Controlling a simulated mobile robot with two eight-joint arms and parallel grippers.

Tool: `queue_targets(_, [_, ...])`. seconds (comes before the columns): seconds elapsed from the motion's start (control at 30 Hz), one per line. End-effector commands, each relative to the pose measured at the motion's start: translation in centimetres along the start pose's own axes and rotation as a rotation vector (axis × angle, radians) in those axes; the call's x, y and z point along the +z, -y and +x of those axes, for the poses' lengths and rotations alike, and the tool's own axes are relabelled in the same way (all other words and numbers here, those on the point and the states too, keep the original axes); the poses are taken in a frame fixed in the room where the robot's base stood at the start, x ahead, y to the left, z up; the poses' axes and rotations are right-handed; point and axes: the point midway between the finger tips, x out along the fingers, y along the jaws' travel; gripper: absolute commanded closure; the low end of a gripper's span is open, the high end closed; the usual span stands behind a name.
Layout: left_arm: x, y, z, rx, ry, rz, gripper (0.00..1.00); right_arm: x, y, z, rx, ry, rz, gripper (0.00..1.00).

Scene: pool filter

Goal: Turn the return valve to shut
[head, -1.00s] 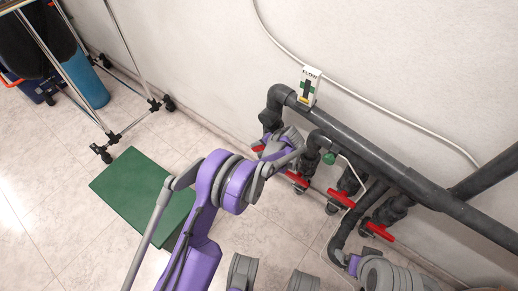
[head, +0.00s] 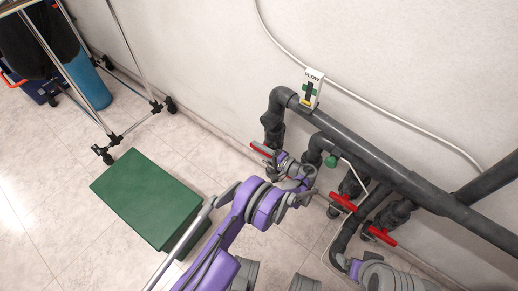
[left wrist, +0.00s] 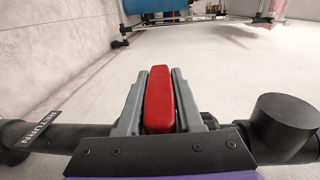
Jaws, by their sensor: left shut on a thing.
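My left gripper (head: 273,157) is shut on the red handle (head: 262,149) of the valve at the left end of the pipework. In the left wrist view the red handle (left wrist: 159,101) stands between the two grey fingers (left wrist: 160,98) and points away from the camera. A black tag reading RETURN (left wrist: 33,124) hangs on the dark pipe (left wrist: 65,137) to the left, so this is the return valve. The handle lies crosswise to that pipe stretch. The valve body is mostly hidden by my gripper.
Other red valve handles (head: 342,201) sit to the right on the same pipework. A white FLOW gauge (head: 311,88) stands on the upper pipe. A green box (head: 147,196) is on the tiled floor at left, near a wheeled metal rack (head: 137,60).

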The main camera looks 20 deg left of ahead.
Motion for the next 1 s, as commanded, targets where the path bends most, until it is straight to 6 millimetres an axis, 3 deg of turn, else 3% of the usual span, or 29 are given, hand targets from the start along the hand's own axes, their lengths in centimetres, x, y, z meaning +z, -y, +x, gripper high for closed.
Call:
queue_targets(0.77, [0.05, 0.17, 0.17, -0.096, 0.002, 0.001, 1.0, 0.0, 0.0, 0.01, 0.0, 0.0, 0.0, 0.12])
queue_targets(0.8, [0.05, 0.17, 0.17, -0.095, 0.002, 0.001, 0.58, 0.0, 0.0, 0.01, 0.0, 0.0, 0.0, 0.12])
queue_targets(0.93, [0.03, 0.16, 0.12, -0.095, 0.002, 0.001, 0.35, 0.0, 0.0, 0.01, 0.0, 0.0, 0.0, 0.12])
queue_targets(1.0, [0.02, 0.16, 0.1, -0.095, 0.001, 0.001, 0.35, 0.0, 0.0, 0.01, 0.0, 0.0, 0.0, 0.12])
